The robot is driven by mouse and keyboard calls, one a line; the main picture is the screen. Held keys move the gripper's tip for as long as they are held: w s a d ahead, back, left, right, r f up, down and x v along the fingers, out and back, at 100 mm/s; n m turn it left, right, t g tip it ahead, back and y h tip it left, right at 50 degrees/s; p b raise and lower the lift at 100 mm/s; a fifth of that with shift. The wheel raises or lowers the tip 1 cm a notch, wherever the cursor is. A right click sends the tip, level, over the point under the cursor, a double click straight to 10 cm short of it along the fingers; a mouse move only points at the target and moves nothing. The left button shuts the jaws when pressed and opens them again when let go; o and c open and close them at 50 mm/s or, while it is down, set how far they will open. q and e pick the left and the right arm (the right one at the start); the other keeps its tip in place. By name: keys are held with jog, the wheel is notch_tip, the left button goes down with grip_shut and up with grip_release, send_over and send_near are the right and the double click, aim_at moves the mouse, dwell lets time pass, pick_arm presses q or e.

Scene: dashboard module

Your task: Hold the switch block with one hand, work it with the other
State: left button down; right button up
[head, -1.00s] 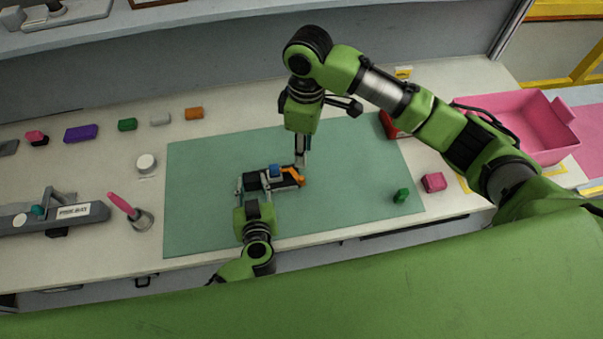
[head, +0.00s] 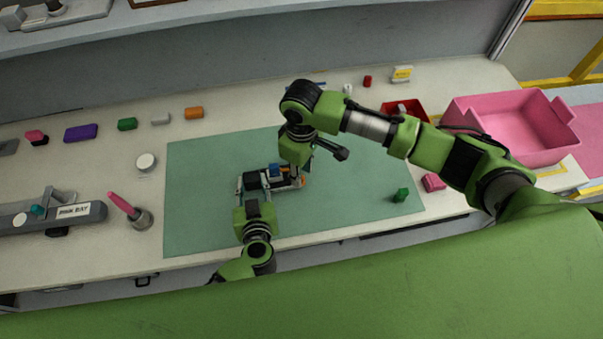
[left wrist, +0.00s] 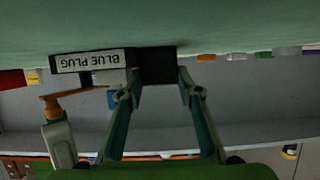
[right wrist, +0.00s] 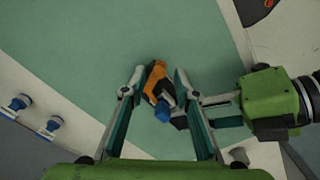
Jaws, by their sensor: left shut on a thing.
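The switch block, a dark block with a white "BLUE PLUG" label (left wrist: 92,61), is on the green mat (head: 205,220). It has a blue part (head: 274,169) on top and an orange lever (right wrist: 156,72) at its right end. My left gripper (left wrist: 155,88) is shut on the black end of the block, from the left in the head view. My right gripper (right wrist: 155,86) is pointing down over the other end, its fingers apart on either side of the orange lever. I cannot tell whether either finger touches it. In the head view the right gripper (head: 300,172) partly hides the lever.
A green block (head: 401,195) and a pink block (head: 434,182) lie to the right. A pink bin (head: 515,120) and a red tray (head: 420,108) stand further right. A pink-handled tool (head: 123,204) and small coloured blocks are to the left. The mat's left part is clear.

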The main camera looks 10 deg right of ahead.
jog(key=shift+f, duration=0.9)
grip_shut()
jog(key=shift+w+d+n, duration=0.25)
jog(key=shift+d+n, duration=0.15)
jog(key=shift+n, duration=0.7)
grip_release()
